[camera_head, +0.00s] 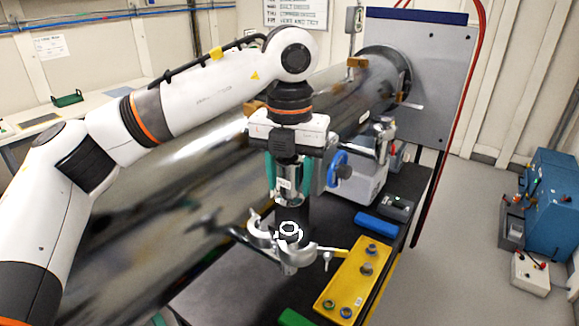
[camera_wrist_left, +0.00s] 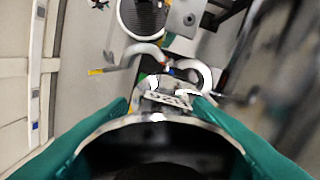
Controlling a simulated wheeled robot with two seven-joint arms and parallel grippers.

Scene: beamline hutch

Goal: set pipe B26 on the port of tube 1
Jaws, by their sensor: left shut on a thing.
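My left gripper (camera_head: 289,183) hangs from above in the head view, its teal fingers shut on a short metal pipe (camera_head: 289,190) with a small white label. The pipe is about upright. My right gripper is out of view.
A large shiny horizontal tube (camera_head: 220,150) runs behind my arm to a grey panel (camera_head: 415,70). A valve with a blue handwheel (camera_head: 336,170) stands behind the pipe. A yellow tray (camera_head: 345,285) with several small fittings lies right of the clamp. A blue box (camera_head: 377,224) is behind it.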

